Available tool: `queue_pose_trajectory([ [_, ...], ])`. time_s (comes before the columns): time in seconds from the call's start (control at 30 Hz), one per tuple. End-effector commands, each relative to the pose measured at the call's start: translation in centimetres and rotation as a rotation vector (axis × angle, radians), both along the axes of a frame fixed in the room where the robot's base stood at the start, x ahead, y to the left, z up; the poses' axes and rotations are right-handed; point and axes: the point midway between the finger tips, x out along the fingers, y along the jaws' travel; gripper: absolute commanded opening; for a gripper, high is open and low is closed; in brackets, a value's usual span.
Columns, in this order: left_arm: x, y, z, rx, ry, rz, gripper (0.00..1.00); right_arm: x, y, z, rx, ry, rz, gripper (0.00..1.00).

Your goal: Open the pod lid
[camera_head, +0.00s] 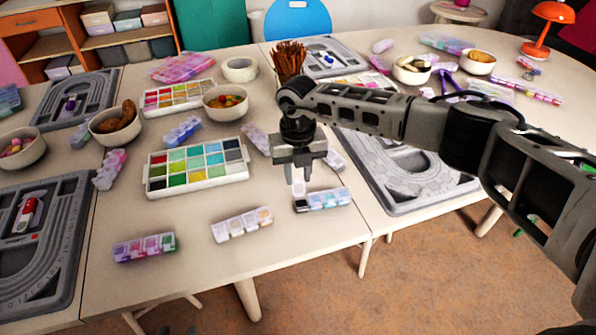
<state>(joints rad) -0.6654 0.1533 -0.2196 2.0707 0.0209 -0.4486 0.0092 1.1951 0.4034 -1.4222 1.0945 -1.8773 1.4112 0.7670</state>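A row of small translucent pods (328,199) with blue and clear compartments lies on the front right part of the middle table. A small pale flap (298,189), apparently a lid, stands up at its left end, above a dark compartment. My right gripper (298,179) comes in from the right, points down and is right at this flap. Its fingertips are close to the flap's top, but I cannot tell whether they grip it. My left gripper is not in view.
Other pod rows, one clear (243,224) and one pink and green (145,247), lie to the left. A bead palette (197,178) is behind them. A grey bead board (425,190) lies to the right, partly under my arm. The front table edge is clear.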

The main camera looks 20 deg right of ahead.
Motion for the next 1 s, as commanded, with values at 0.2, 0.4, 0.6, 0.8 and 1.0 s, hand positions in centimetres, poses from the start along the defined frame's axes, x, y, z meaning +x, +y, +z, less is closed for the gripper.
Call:
queue_pose_trajectory([
  [0.2, 0.0, 0.0, 0.3, 0.000, 0.000, 0.000, 0.36, -0.1, -0.1, 0.1, -0.004, -0.013, 0.001, 0.04],
  [0.4, -0.1, 0.2, 1.3, 0.008, 0.004, 0.001, 0.36, -1.0, -0.1, 0.4, -0.014, -0.131, 0.002, 0.04],
  [0.6, -0.1, 0.2, 0.8, 0.009, 0.008, 0.007, 0.36, -1.6, 0.0, 0.2, -0.021, -0.241, 0.001, 0.04],
  [0.8, 0.1, 0.2, 0.9, 0.006, 0.003, 0.010, 0.36, -1.6, 0.1, 0.2, -0.020, -0.260, 0.000, 0.04],
  [1.0, 0.1, 0.2, 0.9, 0.006, 0.003, 0.011, 0.36, -1.6, 0.1, 0.3, -0.020, -0.259, 0.000, 0.34],
])
